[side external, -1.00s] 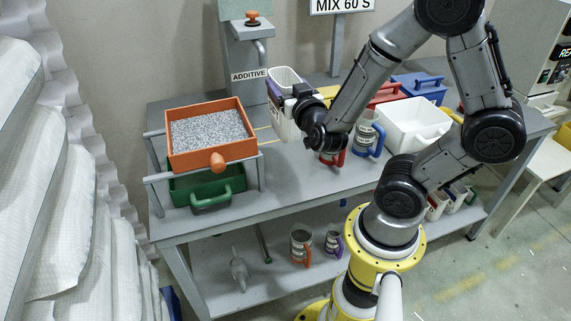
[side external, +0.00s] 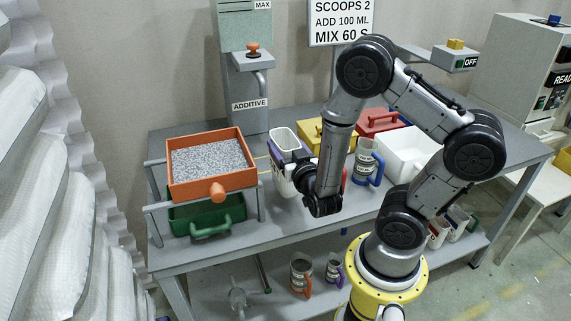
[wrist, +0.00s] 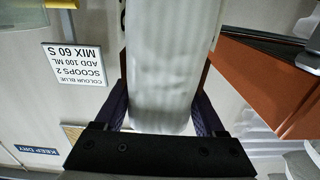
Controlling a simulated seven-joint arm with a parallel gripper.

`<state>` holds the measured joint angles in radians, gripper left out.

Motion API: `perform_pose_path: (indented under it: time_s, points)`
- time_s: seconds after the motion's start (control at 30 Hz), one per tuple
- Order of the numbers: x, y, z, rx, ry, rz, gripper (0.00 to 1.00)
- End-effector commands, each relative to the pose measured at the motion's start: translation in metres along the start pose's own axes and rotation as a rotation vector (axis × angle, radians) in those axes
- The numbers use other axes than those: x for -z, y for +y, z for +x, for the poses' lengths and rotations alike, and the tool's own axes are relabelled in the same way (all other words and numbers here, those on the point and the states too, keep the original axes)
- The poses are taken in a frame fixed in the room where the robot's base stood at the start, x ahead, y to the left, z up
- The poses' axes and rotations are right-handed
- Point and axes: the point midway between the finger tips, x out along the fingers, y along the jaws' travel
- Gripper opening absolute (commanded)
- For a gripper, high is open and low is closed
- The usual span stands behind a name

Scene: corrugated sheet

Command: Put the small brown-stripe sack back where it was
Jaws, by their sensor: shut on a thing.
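My gripper (wrist: 160,122) is shut on a pale, wrinkled, sack-like body (wrist: 165,60), with brown strips along its edges, which I take for the small brown-stripe sack. Dark purple fingers press on both sides of it. In the side view, the held white thing (side external: 284,138) is upright with an open-looking top, above the bench between the orange tray and the mugs. My gripper (side external: 293,160) grips it from the right. Its lower part is partly hidden, and I cannot tell if it touches the bench.
The orange tray (side external: 245,180) of grey granules stands left, over a green bin (side external: 215,225). Behind are the additive dispenser (side external: 250,85), yellow box (side external: 312,132) and red box (side external: 378,122). A blue-handled mug (side external: 366,165) and white bin (side external: 405,152) stand right. Large white sacks (side external: 30,190) pile at far left.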

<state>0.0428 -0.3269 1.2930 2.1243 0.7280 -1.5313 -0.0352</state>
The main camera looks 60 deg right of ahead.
Motion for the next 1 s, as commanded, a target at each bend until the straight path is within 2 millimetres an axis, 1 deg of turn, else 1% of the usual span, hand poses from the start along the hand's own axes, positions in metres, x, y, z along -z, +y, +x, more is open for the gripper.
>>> perform_pose_path:
  time_s: [0.13, 0.3, 0.37, 0.7, 0.73, 0.87, 0.9, 1.0]
  points:
    - [-0.013, 0.0, 0.001, 0.0, 0.0, -0.001, 0.0]
    - [-0.036, 0.0, 0.0, 0.0, -0.001, -0.002, 0.0]
    - [-0.041, 0.0, 0.0, 0.0, 0.0, 0.0, 0.0]
    - [-0.044, 0.0, 0.0, -0.001, 0.002, 0.001, 0.0]
    - [-0.044, 0.0, 0.0, -0.001, 0.001, 0.001, 0.74]
    - [-0.044, 0.0, 0.0, -0.001, 0.001, 0.001, 0.97]
    - [-0.044, 0.0, 0.0, -0.001, 0.001, 0.001, 1.0]
    - [-0.044, 0.0, 0.0, -0.001, 0.001, 0.001, 1.0]
